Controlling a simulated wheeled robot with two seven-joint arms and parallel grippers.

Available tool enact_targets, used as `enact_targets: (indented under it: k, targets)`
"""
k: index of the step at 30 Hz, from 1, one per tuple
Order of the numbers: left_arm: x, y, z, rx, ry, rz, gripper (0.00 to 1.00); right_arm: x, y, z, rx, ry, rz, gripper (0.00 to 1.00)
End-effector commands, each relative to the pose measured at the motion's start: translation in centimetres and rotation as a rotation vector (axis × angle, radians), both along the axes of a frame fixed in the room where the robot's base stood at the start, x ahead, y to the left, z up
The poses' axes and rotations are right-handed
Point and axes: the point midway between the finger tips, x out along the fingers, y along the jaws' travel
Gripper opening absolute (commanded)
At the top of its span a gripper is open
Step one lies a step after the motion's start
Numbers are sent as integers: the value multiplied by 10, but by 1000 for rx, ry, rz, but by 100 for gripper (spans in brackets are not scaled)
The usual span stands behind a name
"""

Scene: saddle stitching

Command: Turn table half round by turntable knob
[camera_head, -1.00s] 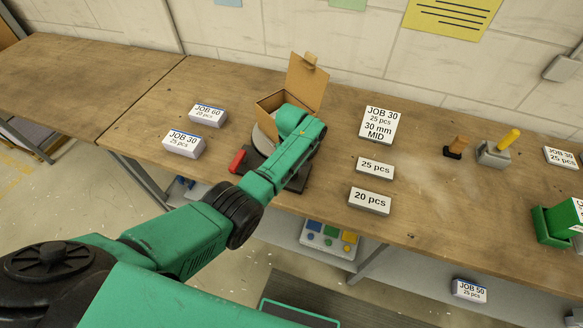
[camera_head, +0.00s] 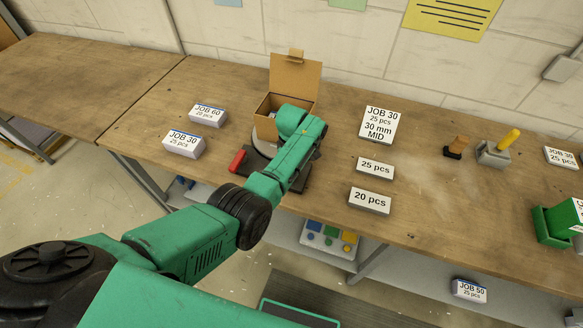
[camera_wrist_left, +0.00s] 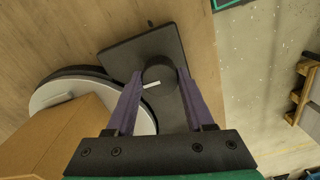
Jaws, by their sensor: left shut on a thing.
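The black round turntable knob (camera_wrist_left: 160,72) stands on a dark plate beside the disc. My left gripper (camera_wrist_left: 160,82) has its two fingers on either side of the knob, shut on it. In the head view my left arm (camera_head: 265,190) hides the gripper, the knob and part of the turntable (camera_head: 263,142). An open cardboard box (camera_head: 270,108) sits on the turntable, its raised lid (camera_head: 295,76) at the back. My right gripper is not in view.
A red handle (camera_head: 237,160) sticks out left of the turntable. Left are the labelled blocks JOB 60 (camera_head: 208,116) and JOB 30 (camera_head: 184,144). The bench's front edge is close.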

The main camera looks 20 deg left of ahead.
Motion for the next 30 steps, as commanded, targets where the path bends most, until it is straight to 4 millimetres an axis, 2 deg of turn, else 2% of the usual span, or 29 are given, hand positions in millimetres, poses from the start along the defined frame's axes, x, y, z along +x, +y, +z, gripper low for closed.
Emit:
enact_targets:
  k: [8, 9, 11, 23, 28, 30]
  targets:
    - [4, 1, 4, 4, -13, 0, 0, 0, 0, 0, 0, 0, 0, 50]
    - [4, 1, 4, 4, -13, 0, 61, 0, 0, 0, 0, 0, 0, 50]
    - [4, 1, 4, 3, -12, 0, 83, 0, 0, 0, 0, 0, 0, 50]
    - [2, 0, 6, 0, -5, -1, 83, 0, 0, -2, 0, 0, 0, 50]
    - [2, -1, 31, -2, -8, 1, 83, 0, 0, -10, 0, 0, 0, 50]
    - [3, -1, 52, -1, -10, -1, 83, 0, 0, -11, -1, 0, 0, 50]
